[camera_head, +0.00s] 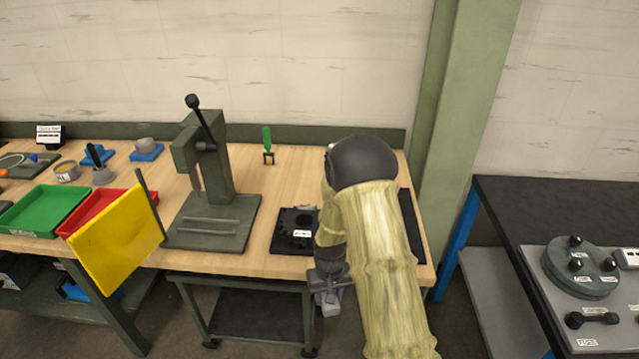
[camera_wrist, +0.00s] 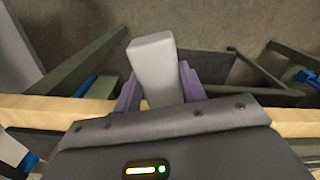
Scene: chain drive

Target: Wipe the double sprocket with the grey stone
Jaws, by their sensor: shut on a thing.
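My gripper (camera_head: 328,300) is shut on the grey stone (camera_wrist: 153,62), a pale rectangular block. In the wrist view the stone sits between the two purple fingers and sticks out past them. In the head view the stone (camera_head: 330,306) shows small below the gripper, in front of the bench's front edge. A dark toothed sprocket (camera_head: 299,220) lies on a black mat on the bench, just left of my arm, with a white label on it. It looks like the double sprocket, partly hidden by my arm. The stone and sprocket are apart.
A green press (camera_head: 212,180) stands left of the sprocket. A yellow panel (camera_head: 118,240) stands at the front edge by the red tray (camera_head: 105,208) and green tray (camera_head: 42,210). A green-handled tool (camera_head: 268,145) is behind. A dark table (camera_head: 540,215) stands right.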

